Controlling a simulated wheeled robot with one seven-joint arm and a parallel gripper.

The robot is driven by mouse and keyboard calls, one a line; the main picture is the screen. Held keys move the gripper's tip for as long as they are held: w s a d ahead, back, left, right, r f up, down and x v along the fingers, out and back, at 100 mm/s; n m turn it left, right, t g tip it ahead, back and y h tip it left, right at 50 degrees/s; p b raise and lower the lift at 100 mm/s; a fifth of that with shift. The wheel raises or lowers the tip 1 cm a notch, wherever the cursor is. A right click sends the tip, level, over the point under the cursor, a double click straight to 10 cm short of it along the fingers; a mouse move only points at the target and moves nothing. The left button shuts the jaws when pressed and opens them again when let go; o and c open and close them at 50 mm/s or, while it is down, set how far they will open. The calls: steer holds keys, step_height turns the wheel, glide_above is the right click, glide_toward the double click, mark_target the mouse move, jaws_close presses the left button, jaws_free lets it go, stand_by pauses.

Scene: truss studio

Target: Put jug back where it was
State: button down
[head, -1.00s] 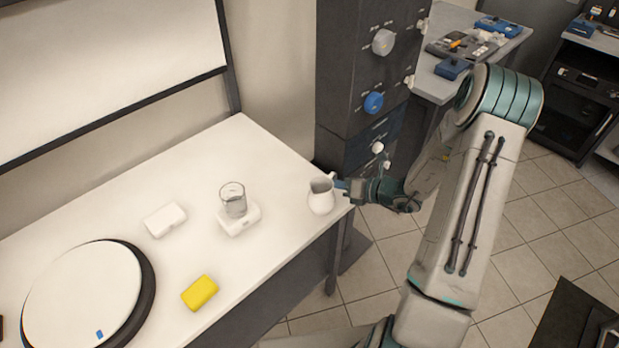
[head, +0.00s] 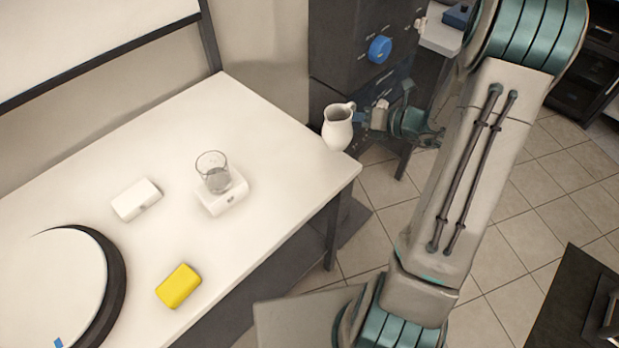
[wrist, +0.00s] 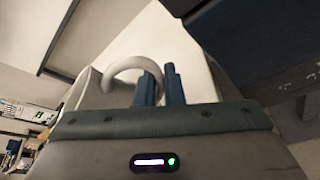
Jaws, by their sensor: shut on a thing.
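The white jug (head: 337,131) appears upright near the right end of the white table, with its handle toward my gripper. My gripper (head: 362,115) comes in from the right and is shut on the jug's handle.
On the white table (head: 262,130) stand a glass beaker (head: 213,172) on a small white device (head: 224,197), a white block (head: 136,199), a yellow sponge (head: 178,286) and a large round turntable (head: 50,285). A dark cabinet (head: 350,50) with knobs rises behind the jug. The table's far right part is clear.

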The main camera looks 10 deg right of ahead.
steer(key=s+d+m+t+h+b, duration=0.15)
steer(key=s+d+b, duration=0.25)
steer(key=b, duration=0.7)
steer(key=shift+y, duration=0.25)
steer(key=w+a+f, duration=0.1)
steer(key=a+f, duration=0.1)
steer(key=a, duration=0.1)
steer(key=w+a+f+b, duration=0.1)
steer(key=w+a+f, duration=0.1)
steer(key=a, duration=0.1)
steer(key=w+a+f+b, duration=0.1)
steer(key=w+a+f, duration=0.1)
steer(key=a, duration=0.1)
steer(key=shift+w+a, duration=0.1)
steer(key=shift+a, duration=0.2)
steer(key=shift+f+b, duration=0.8)
steer(key=shift+f, duration=1.15)
steer(key=shift+f, duration=0.15)
steer(key=c, duration=1.5)
jaws_free()
steer(key=shift+c, duration=0.2)
